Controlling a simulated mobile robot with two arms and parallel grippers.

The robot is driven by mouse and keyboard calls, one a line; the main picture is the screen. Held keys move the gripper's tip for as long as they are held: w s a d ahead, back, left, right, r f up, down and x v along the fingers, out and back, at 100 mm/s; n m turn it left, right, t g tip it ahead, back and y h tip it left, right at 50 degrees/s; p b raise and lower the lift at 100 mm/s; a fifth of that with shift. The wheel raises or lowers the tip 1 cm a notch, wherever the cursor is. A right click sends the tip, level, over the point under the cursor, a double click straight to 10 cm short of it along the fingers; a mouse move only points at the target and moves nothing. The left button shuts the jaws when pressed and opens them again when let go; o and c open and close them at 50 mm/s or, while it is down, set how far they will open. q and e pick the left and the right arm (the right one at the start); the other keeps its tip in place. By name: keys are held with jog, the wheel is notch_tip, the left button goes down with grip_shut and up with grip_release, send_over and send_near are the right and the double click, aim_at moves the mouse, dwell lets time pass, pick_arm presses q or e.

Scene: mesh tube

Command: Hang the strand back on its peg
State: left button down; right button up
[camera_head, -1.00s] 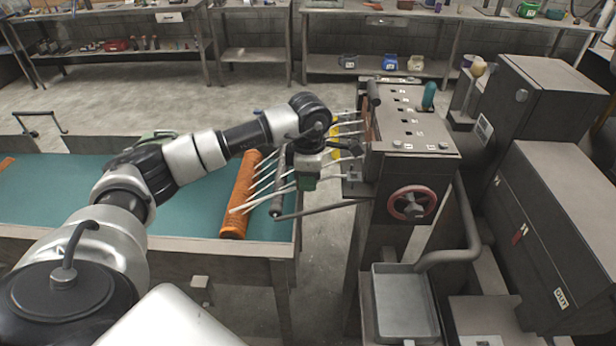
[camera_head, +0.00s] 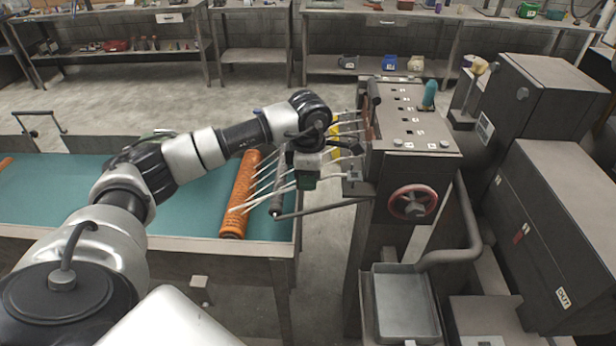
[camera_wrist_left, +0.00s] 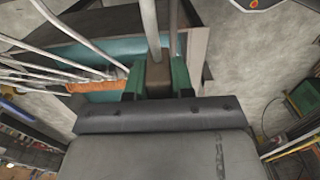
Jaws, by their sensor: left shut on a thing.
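My left gripper (camera_head: 306,181) hangs in front of the machine's left side, between the machine and the table. In the left wrist view its green fingers (camera_wrist_left: 158,80) are shut on a white strand (camera_wrist_left: 151,28), with a dark brown piece between the fingers. Several other pale strands (camera_head: 262,182) fan out between the orange mesh tube (camera_head: 240,190) and the machine (camera_head: 415,135). They also show at the left of the wrist view (camera_wrist_left: 60,65). My wrist partly covers the machine's strand side, and I cannot make out which peg is free. My right gripper is not in view.
A dark bar (camera_head: 325,209) runs from the machine toward the table, just below my gripper. The teal table (camera_head: 190,212) lies to the left. A red handwheel (camera_head: 412,202) and a metal tray (camera_head: 405,300) are on the machine's near side. Bare floor shows between table and machine.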

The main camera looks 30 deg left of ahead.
pick_arm(q)
jog(key=shift+f, duration=0.25)
jog(key=shift+f+b, duration=1.35)
jog(key=shift+b, duration=0.05)
dwell(1.1)
jog(key=c, duration=0.9)
grip_release()
notch_tip(320, 180, up, 11)
jog(key=b, duration=0.2)
jog(key=shift+b, duration=0.3)
jog(key=shift+f, duration=0.1)
